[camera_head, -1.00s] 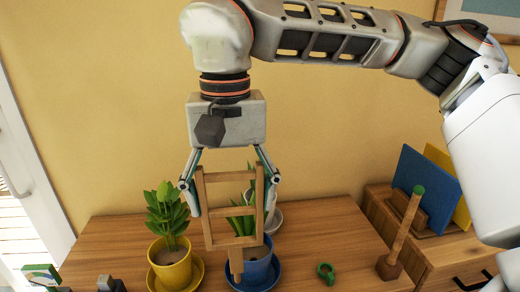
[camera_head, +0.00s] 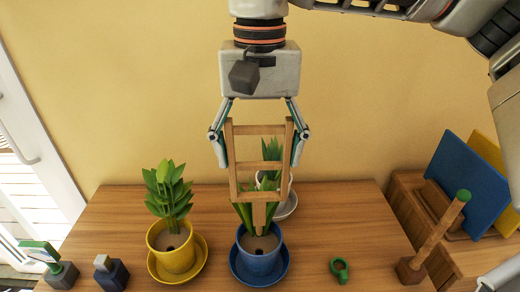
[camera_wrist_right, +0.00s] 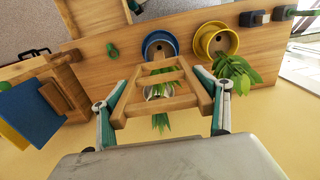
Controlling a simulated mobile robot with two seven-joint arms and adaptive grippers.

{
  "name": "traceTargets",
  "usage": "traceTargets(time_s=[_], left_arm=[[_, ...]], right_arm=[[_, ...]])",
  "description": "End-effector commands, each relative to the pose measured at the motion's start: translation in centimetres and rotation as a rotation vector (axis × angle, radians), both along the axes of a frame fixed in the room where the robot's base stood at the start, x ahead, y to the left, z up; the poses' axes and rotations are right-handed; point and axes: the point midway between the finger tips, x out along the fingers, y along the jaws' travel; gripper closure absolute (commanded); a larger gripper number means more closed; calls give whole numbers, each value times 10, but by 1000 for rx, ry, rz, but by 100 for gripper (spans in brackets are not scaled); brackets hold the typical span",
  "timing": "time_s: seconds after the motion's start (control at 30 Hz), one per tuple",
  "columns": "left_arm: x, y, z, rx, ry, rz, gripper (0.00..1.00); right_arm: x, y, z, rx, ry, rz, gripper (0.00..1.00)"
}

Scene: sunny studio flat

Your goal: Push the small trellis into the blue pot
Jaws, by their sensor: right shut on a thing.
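The small trellis (camera_head: 248,166) is a light wooden ladder shape with several rungs and a short spike at its lower end. My right gripper (camera_head: 259,160) is shut on it across its two side rails. The trellis hangs upright with its spike in front of the leaves over the blue pot (camera_head: 258,262). The spike looks apart from the soil, though its exact depth is hard to tell. The blue pot stands on a blue saucer and holds soil. In the right wrist view the trellis (camera_wrist_right: 162,82) lies between the fingers, with the blue pot (camera_wrist_right: 160,42) beyond. My left gripper is not in view.
A yellow pot (camera_head: 174,258) with a leafy plant stands left of the blue pot. A pale pot (camera_head: 284,205) is partly hidden behind the trellis. A green ring (camera_head: 339,270) and a wooden peg stand (camera_head: 437,235) are to the right.

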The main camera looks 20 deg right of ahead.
Motion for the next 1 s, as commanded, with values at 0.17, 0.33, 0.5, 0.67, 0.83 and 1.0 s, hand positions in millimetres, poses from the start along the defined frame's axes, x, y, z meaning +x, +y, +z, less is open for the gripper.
traceTargets(time_s=[0.17, 0.33, 0.5, 0.67, 0.83, 1.0], left_arm=[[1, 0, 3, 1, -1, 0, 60], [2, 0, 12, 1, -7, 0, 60], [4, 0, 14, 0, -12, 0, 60], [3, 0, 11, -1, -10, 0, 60], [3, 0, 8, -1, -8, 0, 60], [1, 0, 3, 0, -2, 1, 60]], right_arm=[[0, 0, 1, 0, -1, 0, 46], [-1, 0, 3, -1, -1, 0, 46], [-1, 0, -4, -1, 1, 0, 46], [-1, 0, -14, -2, 2, 0, 46], [-1, 0, -23, -1, 0, 1, 46], [-1, 0, -32, -1, 0, 0, 47]])
